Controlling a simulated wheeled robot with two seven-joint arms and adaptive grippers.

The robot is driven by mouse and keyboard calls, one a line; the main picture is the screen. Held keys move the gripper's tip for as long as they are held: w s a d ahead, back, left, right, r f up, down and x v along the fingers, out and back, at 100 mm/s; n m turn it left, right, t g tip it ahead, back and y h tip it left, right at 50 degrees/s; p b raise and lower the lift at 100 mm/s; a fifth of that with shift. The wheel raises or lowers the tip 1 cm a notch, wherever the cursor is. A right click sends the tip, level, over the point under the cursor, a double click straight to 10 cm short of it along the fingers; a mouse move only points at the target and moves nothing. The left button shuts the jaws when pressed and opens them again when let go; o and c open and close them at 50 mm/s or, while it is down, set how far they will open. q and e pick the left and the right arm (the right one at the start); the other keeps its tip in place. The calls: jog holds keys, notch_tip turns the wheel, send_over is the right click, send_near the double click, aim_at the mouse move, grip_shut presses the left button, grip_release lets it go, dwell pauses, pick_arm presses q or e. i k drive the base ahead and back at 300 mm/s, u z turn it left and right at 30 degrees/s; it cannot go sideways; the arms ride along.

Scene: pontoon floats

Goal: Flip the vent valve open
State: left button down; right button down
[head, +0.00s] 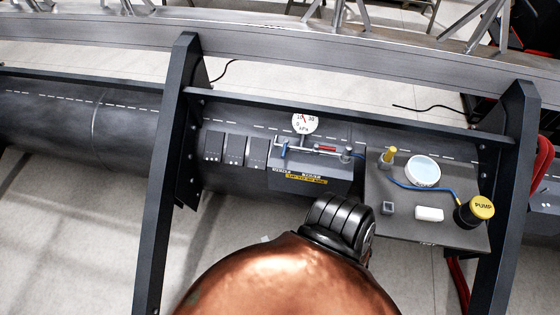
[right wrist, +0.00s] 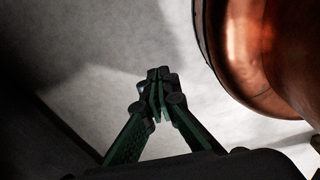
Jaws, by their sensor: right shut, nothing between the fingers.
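A small valve block (head: 312,178) with a yellow label is fixed to the dark float, in the middle of the head view. Along its top runs a metal pipe with a red piece (head: 325,149), a blue lever (head: 283,150) at the left and a grey round fitting (head: 347,154) at the right. The lettering is too small to read, so I cannot tell which part is the vent valve. A white dial gauge (head: 304,123) stands behind it. My right gripper (right wrist: 160,82) is shut and empty in the right wrist view, over pale floor. Neither gripper shows in the head view.
Right of the block, a grey panel (head: 405,230) carries a yellow-topped pump (head: 474,211), a white round dish (head: 422,171), a white block (head: 429,214) and a brass fitting (head: 388,156). Dark upright frames (head: 165,200) stand either side. A rail (head: 340,110) crosses behind.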

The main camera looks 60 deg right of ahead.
aim_at(286, 142)
jog(key=k, duration=0.5)
jog(key=z, duration=0.75)
jog(key=i, duration=0.5)
jog(key=z, duration=0.05)
